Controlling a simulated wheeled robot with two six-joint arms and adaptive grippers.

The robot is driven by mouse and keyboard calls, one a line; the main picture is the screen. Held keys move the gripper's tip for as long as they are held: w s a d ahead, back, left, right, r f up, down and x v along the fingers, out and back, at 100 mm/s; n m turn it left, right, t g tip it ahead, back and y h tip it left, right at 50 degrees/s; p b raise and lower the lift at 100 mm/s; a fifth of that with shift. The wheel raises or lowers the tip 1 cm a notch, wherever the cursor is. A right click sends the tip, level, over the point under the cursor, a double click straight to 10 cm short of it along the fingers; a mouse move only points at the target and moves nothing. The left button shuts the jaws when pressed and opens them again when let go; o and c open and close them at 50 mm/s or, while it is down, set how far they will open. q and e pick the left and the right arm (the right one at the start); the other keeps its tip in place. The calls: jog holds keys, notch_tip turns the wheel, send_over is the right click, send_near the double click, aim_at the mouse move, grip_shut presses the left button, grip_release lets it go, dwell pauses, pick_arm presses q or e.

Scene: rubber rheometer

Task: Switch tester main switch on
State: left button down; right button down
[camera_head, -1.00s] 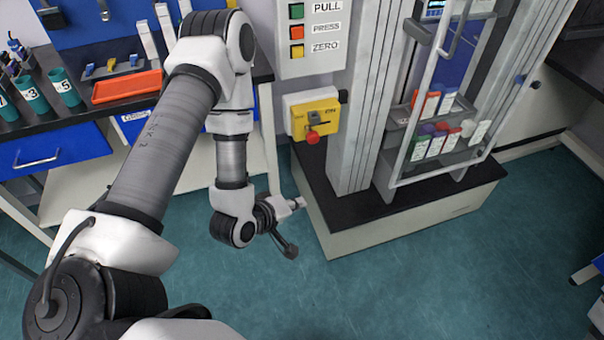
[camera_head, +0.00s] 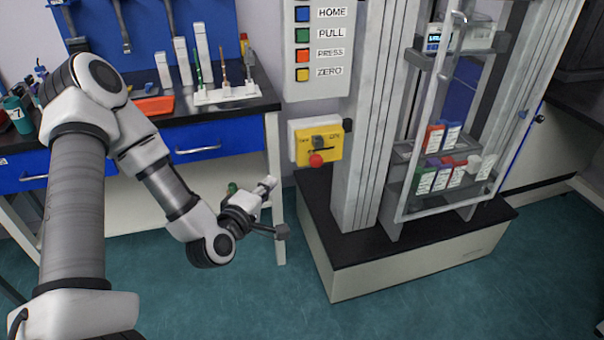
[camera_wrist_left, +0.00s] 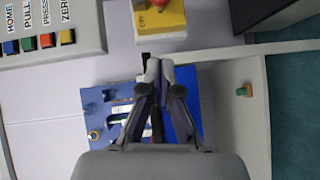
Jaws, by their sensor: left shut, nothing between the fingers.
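The tester's main switch is a yellow plate (camera_head: 333,150) on a pale box beside the tester column. It carries a dark grey handle (camera_head: 319,142) and a round red knob (camera_head: 316,160) below it. I cannot tell clearly which way the handle is set. In the left wrist view the yellow plate (camera_wrist_left: 173,20) is cut off by the top edge. My left gripper (camera_head: 269,184) is shut and empty, below and left of the switch and apart from it. Its fingers (camera_wrist_left: 160,66) are together in the left wrist view. My right gripper is not in view.
A button panel (camera_head: 318,45) hangs above the switch. A bench with blue drawers (camera_head: 215,140) is behind my left arm. A small green object (camera_wrist_left: 244,91) sits on the bench's lower shelf.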

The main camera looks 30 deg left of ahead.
pick_arm(q)
jog(key=shift+w+f+b, duration=0.6)
jog(key=shift+w+b, duration=0.15)
jog(key=shift+b, duration=3)
send_near(311, 156)
jog(key=a, duration=0.3)
jog(key=w+d, duration=0.1)
jog(key=w, duration=0.1)
jog(key=w+d+b, duration=0.1)
jog(key=w, duration=0.1)
jog(key=shift+d, duration=0.15)
